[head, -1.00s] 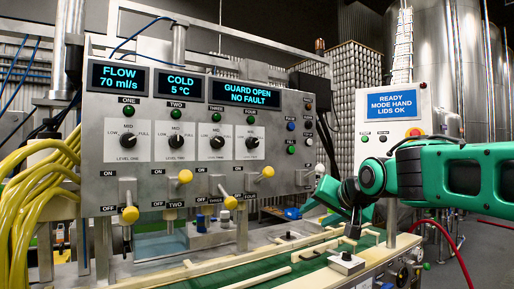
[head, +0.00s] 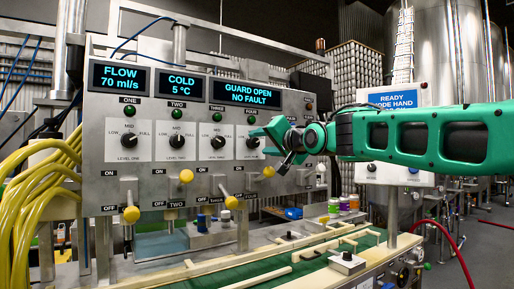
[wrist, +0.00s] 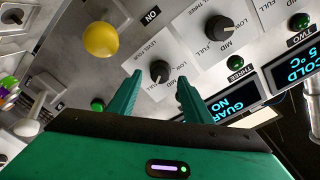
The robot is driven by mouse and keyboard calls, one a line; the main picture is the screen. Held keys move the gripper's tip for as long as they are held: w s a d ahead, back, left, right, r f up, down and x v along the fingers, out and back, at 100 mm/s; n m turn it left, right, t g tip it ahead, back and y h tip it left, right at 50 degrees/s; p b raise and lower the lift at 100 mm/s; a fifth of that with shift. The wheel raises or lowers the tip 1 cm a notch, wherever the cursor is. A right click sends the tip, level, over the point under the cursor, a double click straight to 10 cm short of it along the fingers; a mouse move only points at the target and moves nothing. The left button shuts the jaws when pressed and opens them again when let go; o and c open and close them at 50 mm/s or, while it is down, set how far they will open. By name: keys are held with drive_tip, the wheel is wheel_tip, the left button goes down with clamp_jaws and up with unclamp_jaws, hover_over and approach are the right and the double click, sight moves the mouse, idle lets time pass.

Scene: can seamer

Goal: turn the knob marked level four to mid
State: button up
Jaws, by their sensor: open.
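The level four knob (head: 253,142) is a black dial on a pale plate, rightmost in the row of knobs on the steel panel. It also shows in the wrist view (wrist: 160,70), with its plate lettering partly hidden by my fingers. Its pointer is too small to read surely. My gripper (head: 268,148) is at the panel's right part, in front of this plate. In the wrist view my gripper (wrist: 160,78) is open, its green fingertips on either side of the knob in the picture. I cannot tell whether they touch it.
The level three knob (head: 213,142) is close on the left. A yellow-tipped lever (head: 268,171) sticks out below level four. A green lamp (wrist: 98,105) is near one finger. The conveyor (head: 250,274) runs below. A white control box (head: 395,112) stands behind my arm.

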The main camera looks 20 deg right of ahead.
sight(254, 143)
drive_tip(key=shift+x, duration=1.3)
drive_tip(key=c, duration=1.1)
drive_tip(key=shift+o, duration=0.2)
drive_tip(key=shift+w+n, duration=0.1)
drive_tip(key=shift+n, duration=0.2)
drive_tip(key=n, duration=0.5)
drive_tip(key=shift+f+n, duration=0.1)
drive_tip(key=shift+n, duration=0.3)
drive_tip(key=n, duration=0.5)
drive_tip(key=shift+f+n+y, duration=0.1)
drive_tip(key=shift+n+y, duration=0.2)
